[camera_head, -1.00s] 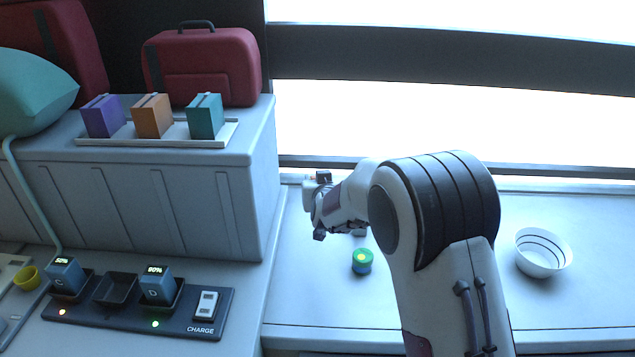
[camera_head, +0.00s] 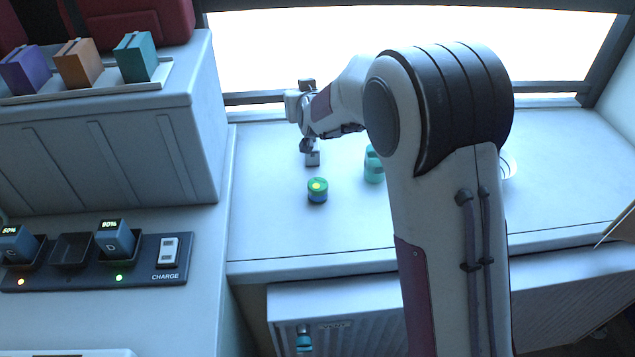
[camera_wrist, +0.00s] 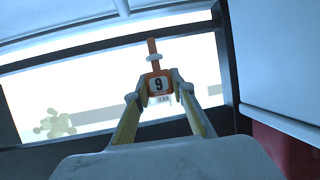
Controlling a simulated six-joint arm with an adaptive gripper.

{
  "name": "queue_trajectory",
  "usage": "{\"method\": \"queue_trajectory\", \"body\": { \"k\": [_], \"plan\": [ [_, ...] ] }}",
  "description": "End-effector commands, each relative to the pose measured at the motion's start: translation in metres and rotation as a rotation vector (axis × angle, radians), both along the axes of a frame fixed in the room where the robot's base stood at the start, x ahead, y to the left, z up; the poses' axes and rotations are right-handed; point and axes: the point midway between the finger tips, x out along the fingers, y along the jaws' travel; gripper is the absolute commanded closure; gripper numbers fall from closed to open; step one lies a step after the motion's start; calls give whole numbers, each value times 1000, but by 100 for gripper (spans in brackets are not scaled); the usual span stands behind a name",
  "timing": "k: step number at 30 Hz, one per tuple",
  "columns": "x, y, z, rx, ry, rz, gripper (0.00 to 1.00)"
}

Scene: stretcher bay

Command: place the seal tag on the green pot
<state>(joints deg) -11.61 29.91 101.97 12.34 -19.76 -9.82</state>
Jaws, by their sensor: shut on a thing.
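My gripper (camera_wrist: 159,92) is shut on an orange seal tag (camera_wrist: 153,48) with a white label reading 9. In the wrist view the tag stands up between the fingertips, against the bright window. In the head view my wrist is above the far counter near the window, and the tag cannot be made out.
A bowl (camera_head: 509,167) is mostly hidden behind my arm. The charger (camera_head: 142,275) and the raised cabinet (camera_head: 110,150) stand left. The counter (camera_head: 270,235) is clear left of and in front of the pot.

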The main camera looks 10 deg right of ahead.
Motion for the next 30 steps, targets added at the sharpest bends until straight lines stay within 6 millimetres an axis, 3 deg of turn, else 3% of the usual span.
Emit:
{"method": "queue_trajectory", "body": {
  "k": [12,23,30],
  "plan": [
    [-25,-43,23,0,0,22,88],
    [-54,-62,31,-1,1,66,88],
    [-83,-67,29,0,2,122,88]
  ]
}}
